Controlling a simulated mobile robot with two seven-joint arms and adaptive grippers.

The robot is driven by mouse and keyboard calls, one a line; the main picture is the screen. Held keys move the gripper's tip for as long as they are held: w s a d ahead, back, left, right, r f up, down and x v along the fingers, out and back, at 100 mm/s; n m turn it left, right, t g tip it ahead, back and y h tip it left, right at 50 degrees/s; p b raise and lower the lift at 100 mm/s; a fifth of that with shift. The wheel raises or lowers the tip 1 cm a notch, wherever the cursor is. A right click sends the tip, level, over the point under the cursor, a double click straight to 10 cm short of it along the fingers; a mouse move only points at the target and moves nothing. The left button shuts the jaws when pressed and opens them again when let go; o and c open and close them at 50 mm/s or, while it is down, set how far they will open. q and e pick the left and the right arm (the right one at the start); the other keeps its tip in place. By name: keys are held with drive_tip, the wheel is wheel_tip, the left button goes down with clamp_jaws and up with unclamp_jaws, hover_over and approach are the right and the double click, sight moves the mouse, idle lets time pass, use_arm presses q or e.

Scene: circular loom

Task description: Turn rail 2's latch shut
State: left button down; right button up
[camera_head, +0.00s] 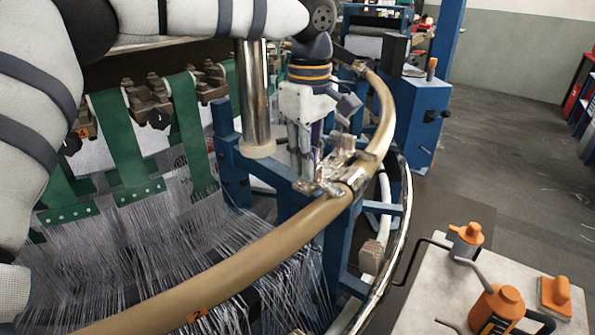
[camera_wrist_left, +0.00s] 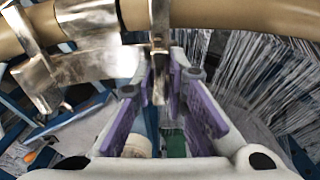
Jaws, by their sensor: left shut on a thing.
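The tan curved rail (camera_head: 270,250) bears an orange label near the lower edge of the head view; it also crosses the top of the left wrist view (camera_wrist_left: 235,14). A shiny metal latch (camera_head: 352,178) wraps the rail at a joint, with plates and a tab that also show in the left wrist view (camera_wrist_left: 158,45). My left gripper (camera_head: 308,178) points down at the latch from the rail's inner side. In the left wrist view its purple-padded fingers (camera_wrist_left: 170,75) are shut on the latch's narrow metal tab. The exact contact is partly hidden. My right gripper is not in view.
A steel post (camera_head: 252,95) and blue frame stand close to the left gripper. Green straps (camera_head: 118,135) and many fine threads (camera_head: 150,240) fill the left. Grey floor (camera_head: 500,150) is open beyond.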

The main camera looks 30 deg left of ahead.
use_arm(q)
drive_tip(key=shift+f+n, duration=0.15)
drive_tip(key=shift+n, duration=0.15)
drive_tip(key=c, duration=1.6)
unclamp_jaws()
wheel_tip(320, 180, up, 7)
drive_tip(key=shift+r, duration=0.1)
